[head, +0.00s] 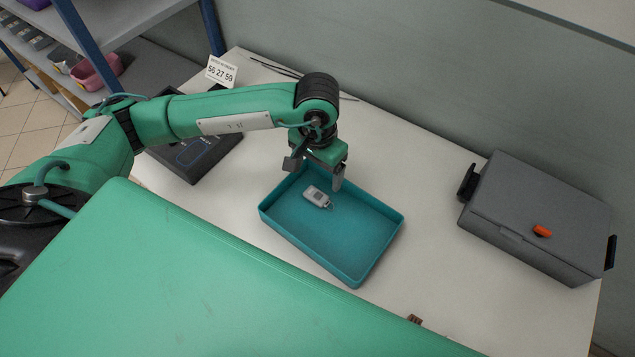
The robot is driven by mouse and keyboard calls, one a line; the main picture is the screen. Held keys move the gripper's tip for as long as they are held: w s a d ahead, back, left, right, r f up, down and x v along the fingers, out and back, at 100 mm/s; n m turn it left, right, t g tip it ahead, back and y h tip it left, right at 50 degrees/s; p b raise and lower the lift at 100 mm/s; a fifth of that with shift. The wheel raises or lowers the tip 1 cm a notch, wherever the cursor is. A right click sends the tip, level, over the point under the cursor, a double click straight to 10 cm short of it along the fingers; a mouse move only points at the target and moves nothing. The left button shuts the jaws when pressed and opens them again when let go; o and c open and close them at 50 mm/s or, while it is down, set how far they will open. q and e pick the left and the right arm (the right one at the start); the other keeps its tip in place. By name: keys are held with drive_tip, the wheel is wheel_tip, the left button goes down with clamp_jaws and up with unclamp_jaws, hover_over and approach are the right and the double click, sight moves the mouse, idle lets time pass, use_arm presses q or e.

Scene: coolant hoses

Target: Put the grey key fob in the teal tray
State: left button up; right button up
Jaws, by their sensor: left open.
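The grey key fob (317,196) lies inside the teal tray (372,256), on its floor near the back left part. The tray stands on the white table, and its front left side is near my green body. My left gripper (316,176) is open and empty, its fingers pointing down above the back left part of the tray, just behind the key fob. The fingers look apart from the fob. My right gripper is not in view.
A dark device (195,150) and a number card (221,71) are at the back left. A small brown object (414,319) lies at the front. Table between tray and case is clear.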

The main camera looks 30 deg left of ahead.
use_arm(q)
wheel_tip(320, 180, up, 3)
drive_tip(key=shift+r, duration=0.1)
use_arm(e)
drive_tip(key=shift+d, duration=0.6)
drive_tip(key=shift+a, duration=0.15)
